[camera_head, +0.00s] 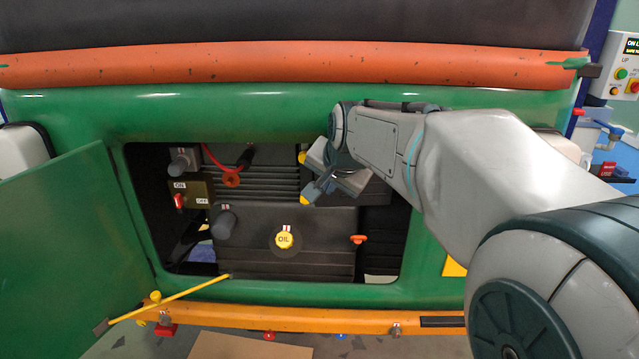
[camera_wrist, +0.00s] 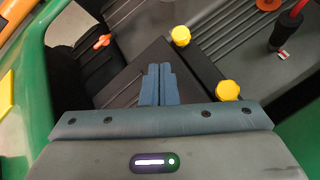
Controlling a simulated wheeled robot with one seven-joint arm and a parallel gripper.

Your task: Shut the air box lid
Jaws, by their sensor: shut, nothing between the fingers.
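The air box appears to be the dark box (camera_head: 376,190) in the upper right of the engine bay, partly hidden behind my gripper (camera_head: 318,188). In the wrist view its dark panel (camera_wrist: 140,72) lies beyond my fingers. Two yellow knobs, one (camera_wrist: 180,36) farther and one (camera_wrist: 228,91) nearer, sit along a dark edge to the right of the fingers. I cannot tell how far the lid is open. My gripper's fingers (camera_wrist: 161,72) are together and empty, over the dark box; contact is unclear.
The green hatch door (camera_head: 75,225) stands open at the left, with a yellow prop rod (camera_head: 170,300) below. In the bay are an oil cap (camera_head: 284,240), a red cable (camera_head: 218,164) and an orange handle (camera_head: 358,239). The green frame borders the opening.

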